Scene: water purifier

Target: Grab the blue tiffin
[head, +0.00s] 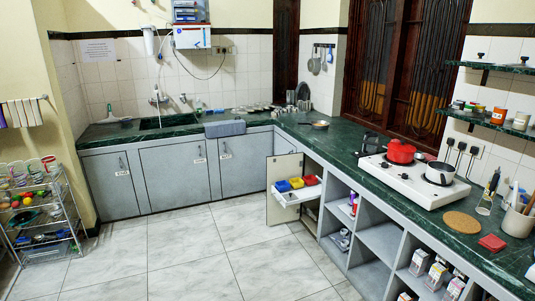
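A small blue container (296,183), which looks like the blue tiffin, sits on a pulled-out white drawer (291,199) below the right-hand counter. Neither of my grippers shows in the head view.
An open cabinet door (278,213) stands by the drawer. Open shelves (379,242) continue to its right. A wire rack (48,232) is at the far left. The tiled floor (180,250) in the middle is clear.

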